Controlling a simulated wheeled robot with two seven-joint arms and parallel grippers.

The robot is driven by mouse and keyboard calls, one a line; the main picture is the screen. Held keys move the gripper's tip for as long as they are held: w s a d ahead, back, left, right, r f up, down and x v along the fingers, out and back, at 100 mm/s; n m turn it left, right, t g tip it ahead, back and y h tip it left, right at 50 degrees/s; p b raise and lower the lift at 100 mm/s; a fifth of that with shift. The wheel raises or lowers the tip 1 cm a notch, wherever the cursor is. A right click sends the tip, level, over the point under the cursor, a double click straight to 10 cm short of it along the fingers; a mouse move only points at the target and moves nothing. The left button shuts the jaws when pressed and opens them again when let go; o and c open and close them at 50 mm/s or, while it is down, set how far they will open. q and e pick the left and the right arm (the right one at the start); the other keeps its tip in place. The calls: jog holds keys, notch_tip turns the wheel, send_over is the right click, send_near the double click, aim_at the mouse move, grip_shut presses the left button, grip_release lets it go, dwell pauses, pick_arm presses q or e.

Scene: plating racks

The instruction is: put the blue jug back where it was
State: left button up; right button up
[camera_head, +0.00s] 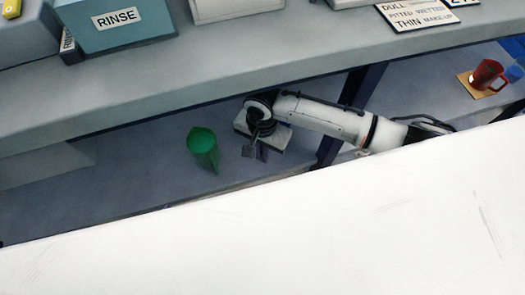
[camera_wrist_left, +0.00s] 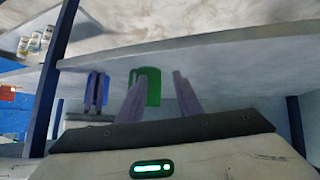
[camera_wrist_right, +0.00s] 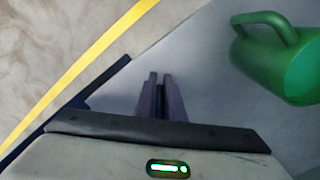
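A blue vessel, perhaps the jug, shows partly at the right edge in the head view (camera_head: 515,73), beside a red mug. The left gripper is outside the head view.
The red mug (camera_head: 486,76) stands on a tan mat (camera_head: 470,84). A bench top (camera_head: 200,55) with a RINSE box (camera_head: 115,22) and signs overhangs the lower shelf. A dark blue post (camera_head: 330,150) stands near my right arm. A white surface (camera_head: 300,235) fills the foreground.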

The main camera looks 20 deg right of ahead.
pick_arm(q)
jog(key=shift+f, duration=0.1)
pick_arm(e)
jog(key=o, duration=0.4)
jog(key=shift+r, duration=0.1)
